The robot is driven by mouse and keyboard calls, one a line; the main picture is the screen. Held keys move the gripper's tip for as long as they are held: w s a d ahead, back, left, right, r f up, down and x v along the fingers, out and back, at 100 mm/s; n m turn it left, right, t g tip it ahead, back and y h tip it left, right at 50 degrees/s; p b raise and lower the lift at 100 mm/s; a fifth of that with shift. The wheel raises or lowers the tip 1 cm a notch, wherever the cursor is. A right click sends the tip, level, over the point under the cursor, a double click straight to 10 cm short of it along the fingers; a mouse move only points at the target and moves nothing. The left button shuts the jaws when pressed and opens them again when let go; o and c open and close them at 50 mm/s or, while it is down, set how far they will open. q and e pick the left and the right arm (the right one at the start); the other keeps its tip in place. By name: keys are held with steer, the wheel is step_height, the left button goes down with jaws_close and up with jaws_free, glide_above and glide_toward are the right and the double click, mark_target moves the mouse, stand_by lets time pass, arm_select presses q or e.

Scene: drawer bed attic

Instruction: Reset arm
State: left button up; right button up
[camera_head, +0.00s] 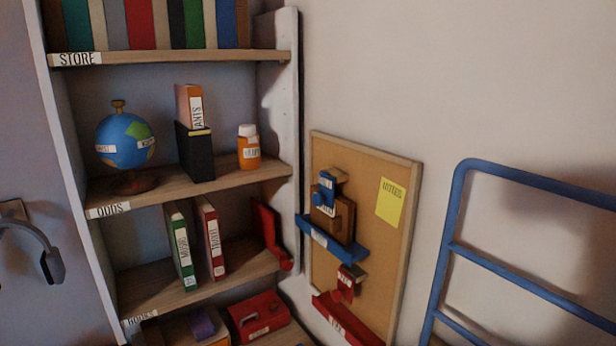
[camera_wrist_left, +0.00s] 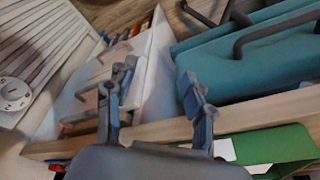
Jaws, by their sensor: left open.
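My left gripper (camera_wrist_left: 153,88) shows in the left wrist view only. Its two grey fingers stand apart, and nothing is held between them. Behind the fingers are a pale, angled panel (camera_wrist_left: 155,50) and a wooden edge (camera_wrist_left: 160,133). I cannot tell whether the fingers touch anything. The head view shows neither of my grippers, and my right gripper is in no view.
A shelf unit (camera_head: 170,57) holds a globe (camera_head: 122,140), books and an orange bottle (camera_head: 248,150). A corkboard (camera_head: 325,150) and blue rail (camera_head: 450,215) are to the right. Teal (camera_wrist_left: 255,50) and green (camera_wrist_left: 275,145) objects lie right of my left gripper.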

arm_select(q)
steer(key=s+a+f+b, duration=0.1)
steer(key=s+f+b, duration=0.1)
steer(key=s+f, duration=0.7)
steer(key=s+a+f+g+b, duration=0.1)
steer(key=s+f, duration=0.8)
steer(key=f, duration=0.9)
steer(key=shift+s+a+g+b, duration=0.3)
steer(key=shift+a+b, duration=0.3)
steer(key=shift+b, duration=0.45)
